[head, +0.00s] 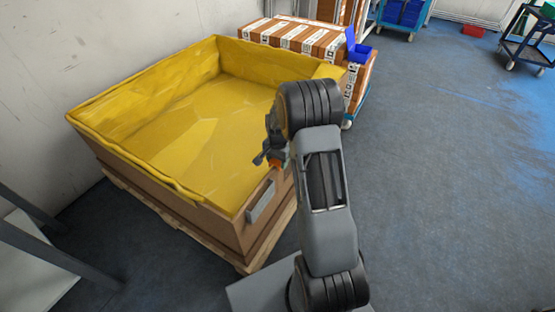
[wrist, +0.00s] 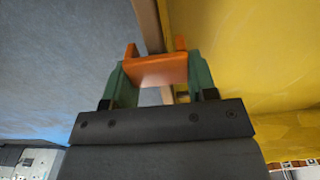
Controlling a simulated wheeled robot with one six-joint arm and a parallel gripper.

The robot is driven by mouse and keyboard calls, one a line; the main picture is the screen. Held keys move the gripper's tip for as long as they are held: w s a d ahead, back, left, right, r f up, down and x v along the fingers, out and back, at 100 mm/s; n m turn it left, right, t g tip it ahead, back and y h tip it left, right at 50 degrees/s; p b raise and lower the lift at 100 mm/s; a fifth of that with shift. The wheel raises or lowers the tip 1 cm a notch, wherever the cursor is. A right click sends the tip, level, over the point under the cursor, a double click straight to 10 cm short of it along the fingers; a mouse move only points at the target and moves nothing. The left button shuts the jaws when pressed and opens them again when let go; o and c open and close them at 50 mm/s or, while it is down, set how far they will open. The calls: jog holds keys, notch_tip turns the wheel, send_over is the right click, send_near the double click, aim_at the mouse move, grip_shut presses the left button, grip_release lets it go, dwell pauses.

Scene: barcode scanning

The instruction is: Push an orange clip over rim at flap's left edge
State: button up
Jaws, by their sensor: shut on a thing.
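My gripper (wrist: 158,78) is shut on an orange clip (wrist: 155,69), held between its two green fingers in the wrist view. The clip's two prongs point away from my gripper, one on each side of the brown box rim (wrist: 149,22) as seen there. I cannot tell whether they touch or straddle it. In the head view, my gripper (head: 268,156) and a bit of the orange clip (head: 275,165) show at the box's near right side. The yellow liner (head: 150,140) covers the inside of the large brown box (head: 222,226). My arm hides part of the rim and liner.
The box stands on a wooden pallet (head: 190,230). A grey plate (head: 261,201) is on its front side. A wall is at the left.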

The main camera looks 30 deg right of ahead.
jog(key=shift+f, duration=0.35)
jog(key=o, duration=1)
notch_tip(320, 180, up, 14)
jog(key=p, duration=0.3)
jog(key=shift+f, duration=0.1)
